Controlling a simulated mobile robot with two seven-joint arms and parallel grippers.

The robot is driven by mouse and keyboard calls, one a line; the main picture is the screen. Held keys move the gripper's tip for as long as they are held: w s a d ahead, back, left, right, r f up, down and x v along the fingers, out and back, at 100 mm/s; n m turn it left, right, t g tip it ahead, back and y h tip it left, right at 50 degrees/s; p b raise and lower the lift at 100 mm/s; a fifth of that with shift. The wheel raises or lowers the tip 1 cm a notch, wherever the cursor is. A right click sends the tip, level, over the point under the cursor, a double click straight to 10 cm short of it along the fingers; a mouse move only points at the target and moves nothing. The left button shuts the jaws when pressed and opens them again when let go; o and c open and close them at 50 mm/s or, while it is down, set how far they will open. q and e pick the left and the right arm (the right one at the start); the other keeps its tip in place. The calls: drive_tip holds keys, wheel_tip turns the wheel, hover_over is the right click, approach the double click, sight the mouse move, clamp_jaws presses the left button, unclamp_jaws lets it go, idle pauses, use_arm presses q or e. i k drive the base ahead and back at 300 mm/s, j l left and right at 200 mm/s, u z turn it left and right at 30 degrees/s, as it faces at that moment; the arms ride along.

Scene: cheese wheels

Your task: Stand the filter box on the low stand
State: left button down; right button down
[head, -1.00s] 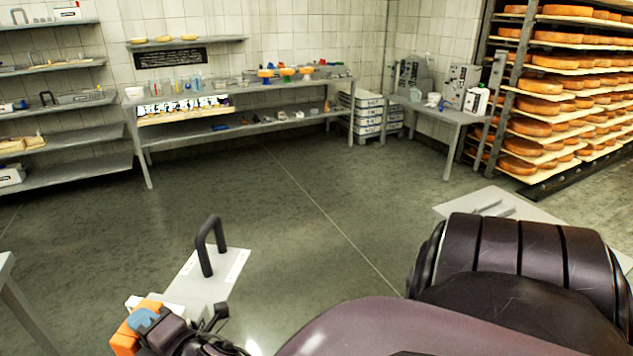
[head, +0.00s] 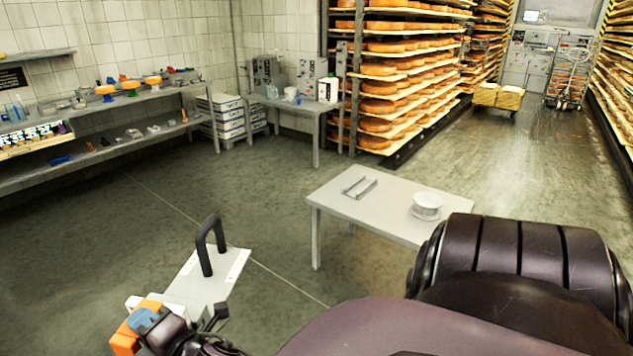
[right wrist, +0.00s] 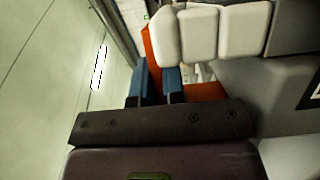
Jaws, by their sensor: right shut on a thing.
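My right gripper (head: 142,322), with orange and blue fingers, is at the lower left of the head view. It is shut on a pale grey box with a black loop handle (head: 213,278), which I take to be the filter box. The box is held in the air, with the floor behind it. In the right wrist view the fingers (right wrist: 158,82) are beside pale rounded parts and a grey surface (right wrist: 235,85). A low metal frame (head: 360,187), possibly the low stand, lies on the near light table. My left gripper is not in view.
The light table (head: 390,218) also carries a white round spool-like thing (head: 427,205). A small table (head: 310,105) with equipment, stacked crates (head: 222,122) and cheese racks (head: 395,90) stand behind. The floor between is clear.

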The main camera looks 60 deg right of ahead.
sight(386, 198)
drive_tip(key=z, duration=0.85)
drive_tip(key=i+l+z, duration=0.2)
drive_tip(key=l, duration=0.2)
drive_tip(key=i+l, duration=0.15)
drive_tip(key=l, duration=0.25)
drive_tip(key=i+l, duration=0.15)
drive_tip(key=l, duration=0.2)
drive_tip(key=i+l, duration=0.15)
drive_tip(key=l, duration=0.25)
drive_tip(key=i+l, duration=0.2)
drive_tip(key=l, duration=0.15)
drive_tip(key=i+l, duration=0.15)
drive_tip(key=l, duration=0.25)
drive_tip(key=i+l, duration=0.15)
drive_tip(key=l, duration=0.2)
drive_tip(key=i+l, duration=0.15)
drive_tip(key=l, duration=0.25)
drive_tip(key=i+l, duration=0.15)
drive_tip(key=l, duration=0.2)
